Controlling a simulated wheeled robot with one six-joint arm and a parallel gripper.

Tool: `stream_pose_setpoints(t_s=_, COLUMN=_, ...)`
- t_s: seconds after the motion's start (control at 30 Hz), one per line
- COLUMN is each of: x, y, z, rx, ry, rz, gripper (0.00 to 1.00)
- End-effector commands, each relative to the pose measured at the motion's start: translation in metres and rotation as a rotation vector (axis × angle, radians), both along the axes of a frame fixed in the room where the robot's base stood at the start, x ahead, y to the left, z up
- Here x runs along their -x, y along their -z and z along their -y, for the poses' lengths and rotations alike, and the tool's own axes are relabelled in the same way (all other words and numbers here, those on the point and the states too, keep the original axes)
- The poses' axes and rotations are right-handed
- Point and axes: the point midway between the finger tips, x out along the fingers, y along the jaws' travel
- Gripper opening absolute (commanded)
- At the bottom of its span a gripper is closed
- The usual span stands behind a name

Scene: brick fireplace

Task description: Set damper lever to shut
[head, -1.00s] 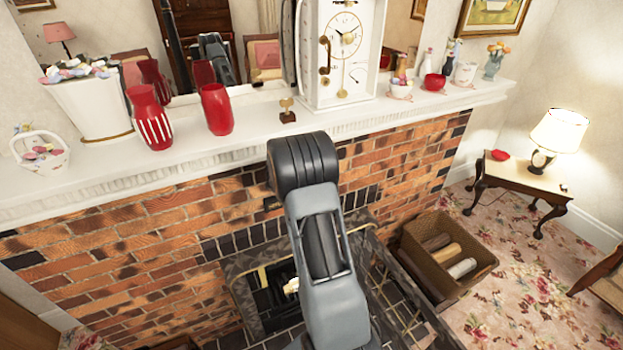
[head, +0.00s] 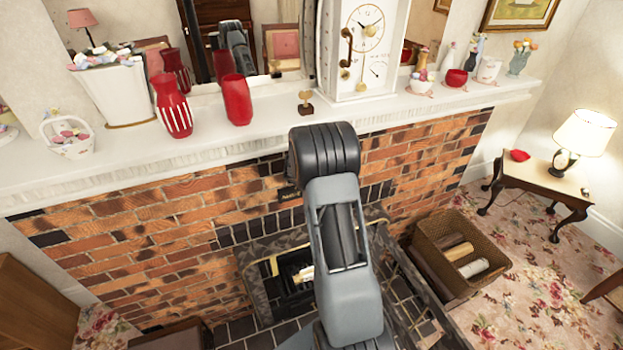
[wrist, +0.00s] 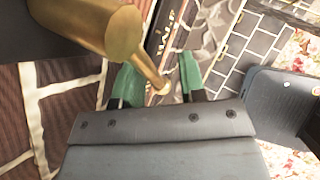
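The damper lever appears to be the brass piece (wrist: 90,22) at the upper left of the wrist view. It has a thick rounded brass body and a thin rod that slants down to a small round end. My gripper (wrist: 158,84) has two green fingers standing apart, and the end of the rod shows between them. I cannot tell whether either finger touches it. In the head view my arm hides the gripper and the lever. A small dark fitting (head: 289,193) shows on the brick beside my arm.
The brick fireplace (head: 150,220) has a white mantel (head: 220,145) above it, carrying red vases (head: 236,100), a clock (head: 365,45) and a small trophy (head: 305,103). The dark hearth opening lies below. A wicker log basket (head: 440,262) and a lamp table (head: 540,185) stand at the right.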

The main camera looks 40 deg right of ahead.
Motion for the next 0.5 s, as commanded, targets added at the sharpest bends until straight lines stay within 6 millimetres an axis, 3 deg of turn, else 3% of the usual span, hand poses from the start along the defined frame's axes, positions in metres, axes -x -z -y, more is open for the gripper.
stream_pose_setpoints(t_s=0.37, x=0.005, y=-0.008, z=-0.012, rx=0.005, ry=-0.001, rz=0.002, gripper=0.38)
stream_pose_setpoints(t_s=0.5, x=0.019, y=-0.004, z=-0.038, rx=0.009, ry=-0.004, rz=-0.003, gripper=0.38)
